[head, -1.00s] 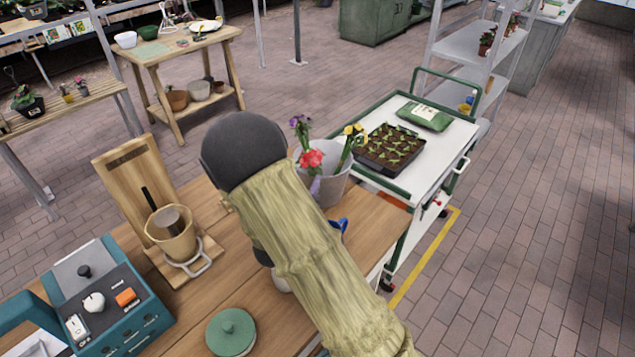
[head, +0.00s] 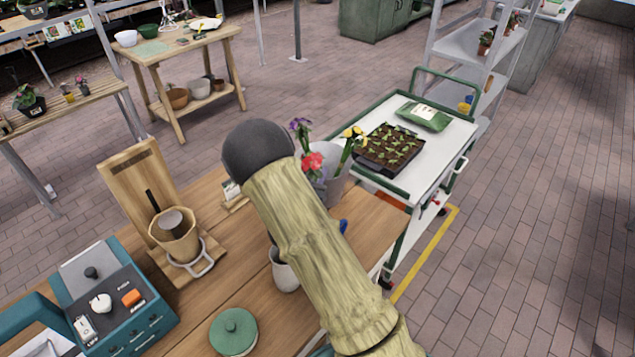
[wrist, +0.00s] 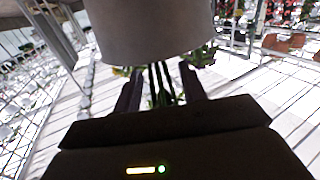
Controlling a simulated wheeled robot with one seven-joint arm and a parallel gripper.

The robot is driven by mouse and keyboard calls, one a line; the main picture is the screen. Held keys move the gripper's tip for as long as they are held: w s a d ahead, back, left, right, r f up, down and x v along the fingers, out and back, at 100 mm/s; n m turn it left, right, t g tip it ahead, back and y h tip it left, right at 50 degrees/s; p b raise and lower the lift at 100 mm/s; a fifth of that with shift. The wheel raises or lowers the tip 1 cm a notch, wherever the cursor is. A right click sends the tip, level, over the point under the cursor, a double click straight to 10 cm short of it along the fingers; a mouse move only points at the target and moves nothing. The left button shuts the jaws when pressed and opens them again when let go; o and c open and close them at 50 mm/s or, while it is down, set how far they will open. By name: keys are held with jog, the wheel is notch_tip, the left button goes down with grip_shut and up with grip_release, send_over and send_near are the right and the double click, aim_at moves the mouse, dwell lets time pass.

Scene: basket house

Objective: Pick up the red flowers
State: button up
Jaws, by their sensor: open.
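The red flowers (head: 312,161) stand in a grey bucket (head: 336,178) at the far end of the wooden table, with purple flowers (head: 299,126) and yellow flowers (head: 353,133) beside them. My arm covers part of the bucket in the head view and hides my gripper there. In the wrist view my gripper (wrist: 160,82) is open. Green stems (wrist: 156,84) show between its fingers, but I cannot tell which flower they belong to or whether they touch. A grey rounded wall, likely the bucket (wrist: 150,30), fills the top of the wrist view. No red bloom is clear there.
A pale cup (head: 284,272) stands beside my arm. A green round lid (head: 233,331), a coffee dripper stand (head: 176,238) and a teal machine (head: 115,300) are on the near table. A white cart (head: 440,150) with a seedling tray (head: 390,147) adjoins the far right.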

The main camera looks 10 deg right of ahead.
jog(key=shift+w+d, duration=0.35)
jog(key=shift+w, duration=0.2)
jog(key=shift+c, duration=0.3)
grip_shut()
